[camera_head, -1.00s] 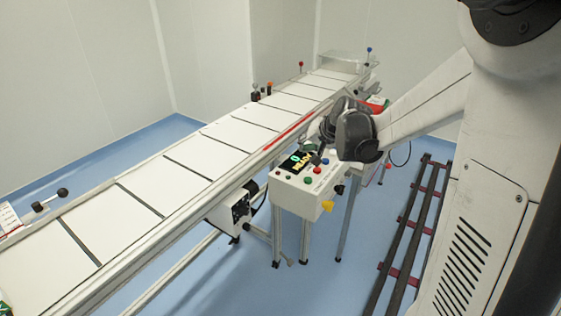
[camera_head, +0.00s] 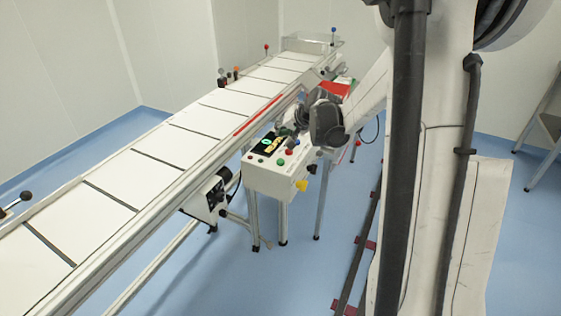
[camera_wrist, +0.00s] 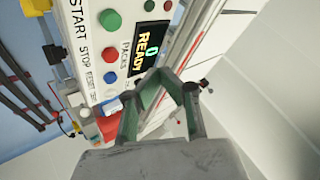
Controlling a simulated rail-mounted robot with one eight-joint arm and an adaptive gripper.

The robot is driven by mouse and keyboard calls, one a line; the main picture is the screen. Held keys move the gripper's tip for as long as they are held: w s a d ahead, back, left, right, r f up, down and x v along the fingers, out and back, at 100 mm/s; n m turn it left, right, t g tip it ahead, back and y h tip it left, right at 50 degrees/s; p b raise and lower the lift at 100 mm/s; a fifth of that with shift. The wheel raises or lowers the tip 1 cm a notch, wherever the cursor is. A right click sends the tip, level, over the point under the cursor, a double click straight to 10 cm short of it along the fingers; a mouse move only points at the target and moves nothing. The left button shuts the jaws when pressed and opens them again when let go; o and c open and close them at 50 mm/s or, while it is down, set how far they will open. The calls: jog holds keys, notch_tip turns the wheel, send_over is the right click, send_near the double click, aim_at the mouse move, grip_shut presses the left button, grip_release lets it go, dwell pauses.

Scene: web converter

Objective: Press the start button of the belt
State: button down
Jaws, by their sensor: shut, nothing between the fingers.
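The control box (camera_head: 262,182) stands beside the belt (camera_head: 205,118). In the wrist view its white panel (camera_wrist: 82,18) carries a green button (camera_wrist: 110,19) in line with the START label, then a red button (camera_wrist: 109,53) by STOP and a blue button (camera_wrist: 109,76). The green button also shows in the head view (camera_head: 280,163). The lit display (camera_wrist: 150,45) reads 0 READY. My gripper (camera_wrist: 165,76) is shut and empty, its fingertips near the lower end of the display, apart from the green button in the picture. Contact with the panel cannot be told.
A yellow knob (camera_head: 301,185) sticks out from the box front. A motor unit (camera_head: 207,199) hangs under the belt frame. A red-topped item (camera_head: 336,90) lies behind my wrist. Dark floor rails (camera_head: 362,245) run to the right of the box.

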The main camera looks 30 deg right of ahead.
aim_at(281, 160)
jog(key=shift+f+b, duration=2.75)
jog(key=shift+f, duration=1.55)
jog(key=shift+f, duration=0.1)
jog(key=shift+f+b, duration=0.3)
jog(key=shift+b, duration=0.15)
